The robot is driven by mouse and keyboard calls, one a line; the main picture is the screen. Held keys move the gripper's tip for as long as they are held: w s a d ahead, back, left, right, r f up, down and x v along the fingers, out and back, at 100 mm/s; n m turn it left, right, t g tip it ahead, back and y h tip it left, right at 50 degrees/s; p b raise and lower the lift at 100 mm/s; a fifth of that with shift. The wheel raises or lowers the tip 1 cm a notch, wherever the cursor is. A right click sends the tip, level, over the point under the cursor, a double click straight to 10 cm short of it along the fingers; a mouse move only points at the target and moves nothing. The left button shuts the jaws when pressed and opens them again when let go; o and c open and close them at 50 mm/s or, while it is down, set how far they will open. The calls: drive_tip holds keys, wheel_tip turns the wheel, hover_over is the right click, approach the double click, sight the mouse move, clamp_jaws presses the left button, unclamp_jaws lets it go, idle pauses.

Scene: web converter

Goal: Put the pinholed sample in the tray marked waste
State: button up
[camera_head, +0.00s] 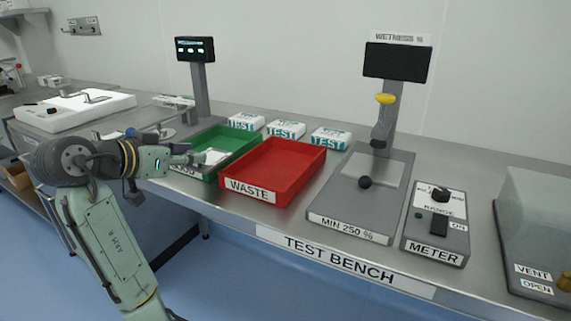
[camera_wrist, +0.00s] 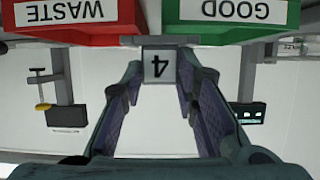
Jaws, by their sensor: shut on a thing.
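My gripper (camera_wrist: 160,72) is shut on a small grey block or tab marked 4 (camera_wrist: 158,64), seen between the fingertips in the wrist view, which is upside down. I cannot tell from here whether this sample has pinholes. In the head view my gripper (camera_head: 165,160) is at the front left of the green tray (camera_head: 240,150), whose GOOD label it partly covers. A white piece (camera_head: 209,157) shows by the green tray; I cannot tell whether it is held or lies inside. The red tray marked WASTE (camera_head: 287,184) stands just right of the green one and looks empty.
Several white TEST boxes (camera_head: 285,130) stand behind the trays. A display post (camera_head: 198,85) rises behind the green tray.

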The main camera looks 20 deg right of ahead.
drive_tip(key=shift+w+d, duration=0.15)
drive_tip(key=shift+d, duration=0.1)
drive_tip(key=d+p, duration=0.1)
drive_tip(key=d, duration=0.4)
drive_tip(key=s+d+f+p, duration=0.1)
drive_tip(key=d, duration=0.4)
drive_tip(key=s+d+p, duration=0.1)
drive_tip(key=d, duration=0.4)
drive_tip(key=shift+d+f, duration=0.15)
drive_tip(key=shift+d, duration=0.05)
drive_tip(key=shift+d+f, duration=0.1)
drive_tip(key=shift+f, duration=0.05)
drive_tip(key=shift+f+p, duration=0.5)
drive_tip(key=shift+f, duration=1.15)
drive_tip(key=shift+f, duration=0.1)
drive_tip(key=shift+f, duration=0.1)
drive_tip(key=o, duration=1.1)
